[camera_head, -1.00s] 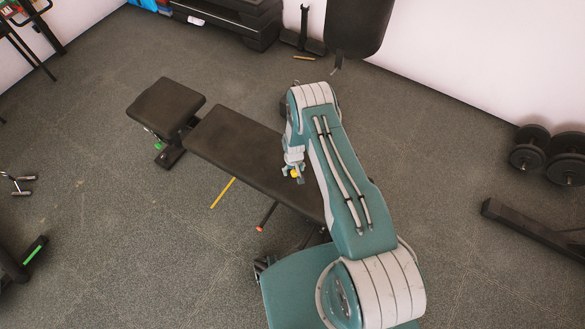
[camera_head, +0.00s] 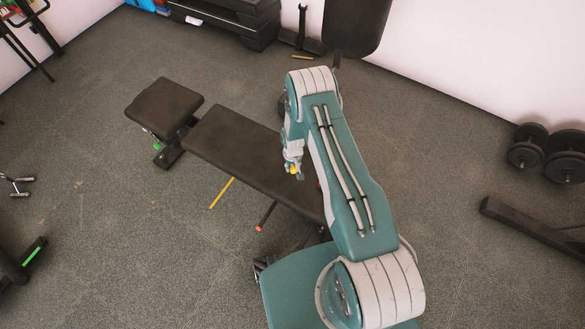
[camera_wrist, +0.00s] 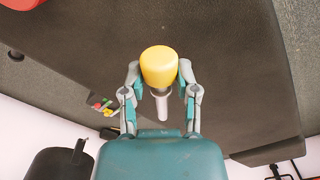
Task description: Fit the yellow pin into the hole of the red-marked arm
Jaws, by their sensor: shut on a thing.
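My gripper (camera_wrist: 160,72) is shut on the yellow pin, with its fingers on either side of the yellow knob (camera_wrist: 159,66). A pale grey shaft shows below the knob in the wrist view. In the head view, my gripper (camera_head: 295,167) is small and hangs over the dark bench pad with the yellow knob at its end. The red-marked arm (camera_head: 266,215) is a thin dark bar with an orange-red end, sticking out from under the near side of the bench. Its hole cannot be made out. A red round thing (camera_wrist: 14,4) is cut off at the top left of the wrist view.
The dark bench (camera_head: 225,140) with its separate seat pad (camera_head: 166,105) fills the middle. A yellow bar (camera_head: 222,193) sticks out from the bench's near side. The floor left of the bench is mostly clear.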

